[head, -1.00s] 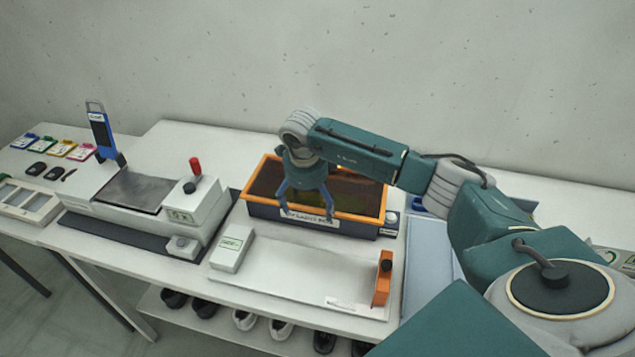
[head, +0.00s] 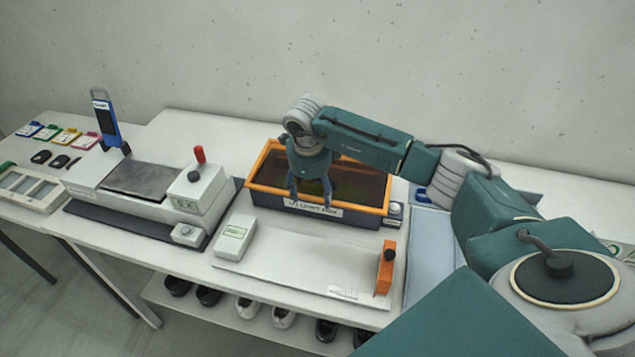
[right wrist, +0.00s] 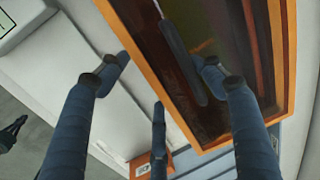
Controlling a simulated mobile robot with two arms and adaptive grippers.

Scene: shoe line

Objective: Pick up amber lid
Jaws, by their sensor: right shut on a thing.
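The amber lid (head: 362,184) is a see-through brown pane in an orange frame. It sits on a dark blue box with a white label on its front. The right wrist view shows its pane (right wrist: 240,62) and a dark bar-like part on it. My right gripper (head: 310,200) points down at the lid's front side, left of its middle. It is shut on the lid, with fingers on both sides of the front frame edge in the right wrist view (right wrist: 163,62). The exact contact is hard to see.
A white flat tray (head: 300,262) with an orange block (head: 385,268) lies in front of the box. A white press-like device (head: 195,200) with a red knob stands left. A pale blue mat (head: 430,255) lies right. Shoes stand on the lower shelf. A wall is behind.

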